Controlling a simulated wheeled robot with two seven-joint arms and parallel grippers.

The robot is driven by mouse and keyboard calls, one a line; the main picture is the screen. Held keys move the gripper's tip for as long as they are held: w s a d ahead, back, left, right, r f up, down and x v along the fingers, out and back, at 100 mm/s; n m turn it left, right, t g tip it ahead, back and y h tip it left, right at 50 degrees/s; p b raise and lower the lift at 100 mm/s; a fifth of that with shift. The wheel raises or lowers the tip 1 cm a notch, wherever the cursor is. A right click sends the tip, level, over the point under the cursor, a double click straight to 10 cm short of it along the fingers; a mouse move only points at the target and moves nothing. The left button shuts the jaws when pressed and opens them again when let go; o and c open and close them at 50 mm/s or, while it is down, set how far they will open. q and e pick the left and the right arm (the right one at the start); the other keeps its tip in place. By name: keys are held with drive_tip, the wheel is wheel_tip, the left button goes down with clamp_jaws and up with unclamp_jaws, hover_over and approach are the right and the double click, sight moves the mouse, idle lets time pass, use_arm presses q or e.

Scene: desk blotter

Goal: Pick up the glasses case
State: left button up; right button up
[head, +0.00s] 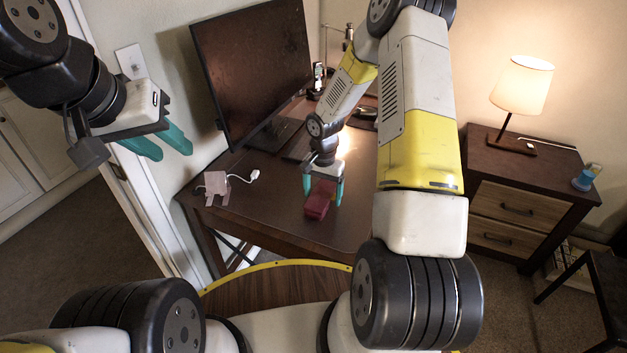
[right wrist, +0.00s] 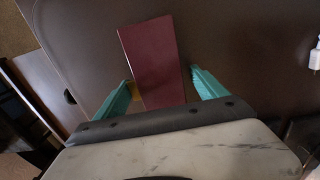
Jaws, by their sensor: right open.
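The glasses case (head: 317,206) is a dark red box lying on the brown desk (head: 270,190) near its front edge. It also shows in the right wrist view as a long maroon block (right wrist: 152,62). My right gripper (head: 323,193) is open and points down over the case. In the right wrist view its two teal fingers (right wrist: 162,84) stand on either side of the near part of the case, with a gap on the right. The case's near end is hidden by the gripper body. My left gripper (head: 168,153) is open and empty, high at the left, away from the desk.
A monitor (head: 255,70) stands at the back left of the desk. A small tan-orange patch (right wrist: 135,93) shows beside the case. A lit lamp (head: 522,85) stands on the cabinet at right.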

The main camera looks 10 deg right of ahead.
drive_tip(key=c, duration=1.2)
drive_tip(key=shift+r, duration=0.1)
drive_tip(key=shift+c, duration=0.2)
